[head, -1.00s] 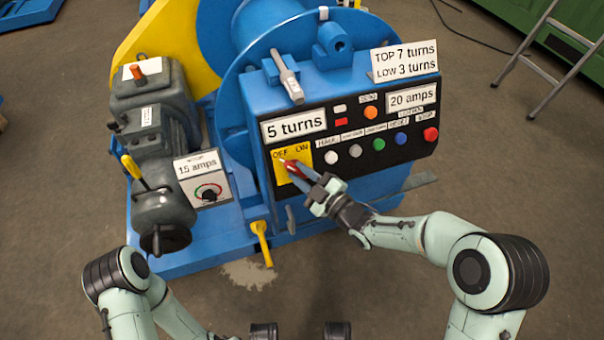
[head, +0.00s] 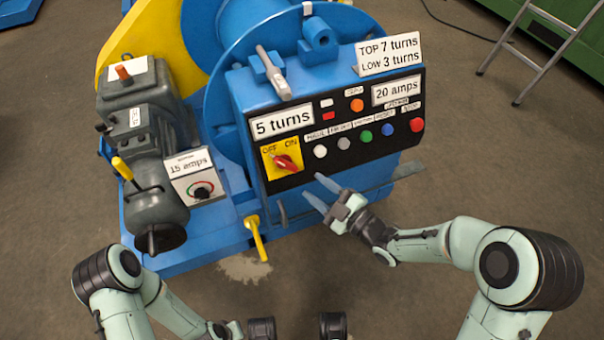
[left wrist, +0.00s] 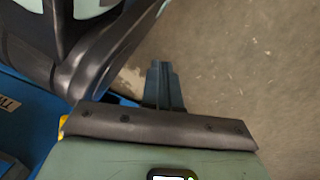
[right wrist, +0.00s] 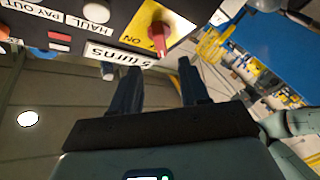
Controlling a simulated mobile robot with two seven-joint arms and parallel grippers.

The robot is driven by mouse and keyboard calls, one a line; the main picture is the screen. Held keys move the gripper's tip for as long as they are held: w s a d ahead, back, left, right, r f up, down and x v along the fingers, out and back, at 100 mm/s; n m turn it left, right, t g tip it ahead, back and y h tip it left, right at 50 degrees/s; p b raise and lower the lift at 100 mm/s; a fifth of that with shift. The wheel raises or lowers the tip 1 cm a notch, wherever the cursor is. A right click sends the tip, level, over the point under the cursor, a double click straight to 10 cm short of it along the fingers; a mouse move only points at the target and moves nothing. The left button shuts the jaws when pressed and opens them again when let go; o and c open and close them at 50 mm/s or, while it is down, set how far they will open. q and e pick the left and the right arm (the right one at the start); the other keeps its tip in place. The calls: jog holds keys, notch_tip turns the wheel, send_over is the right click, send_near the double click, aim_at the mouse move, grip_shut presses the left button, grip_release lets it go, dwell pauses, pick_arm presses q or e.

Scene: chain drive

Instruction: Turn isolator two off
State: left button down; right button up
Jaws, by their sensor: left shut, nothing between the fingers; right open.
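A red rotary switch (head: 286,163) sits on a yellow plate (head: 268,169) marked OFF and ON, at the lower left of the black control panel. Its red handle slants from upper left, on the OFF side, to lower right. No label reading isolator two can be made out. The switch also shows in the right wrist view (right wrist: 158,30), with ON beside it. My right gripper (head: 315,188) is open and empty, below and right of the switch, apart from it. My left gripper (left wrist: 164,84) is shut and empty over the floor.
Coloured buttons (head: 365,136) line the panel right of the switch. A dial box (head: 201,188) marked 15 amps, a grey motor (head: 150,185) and a yellow lever (head: 256,238) stand left and below. A ladder (head: 545,60) is at the back right. Floor in front is clear.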

pick_arm(q)
jog(key=shift+w+d+r, duration=0.1)
jog(key=shift+w+r, duration=0.4)
jog(key=shift+w, duration=0.15)
pick_arm(e)
jog(key=shift+v, duration=2.25)
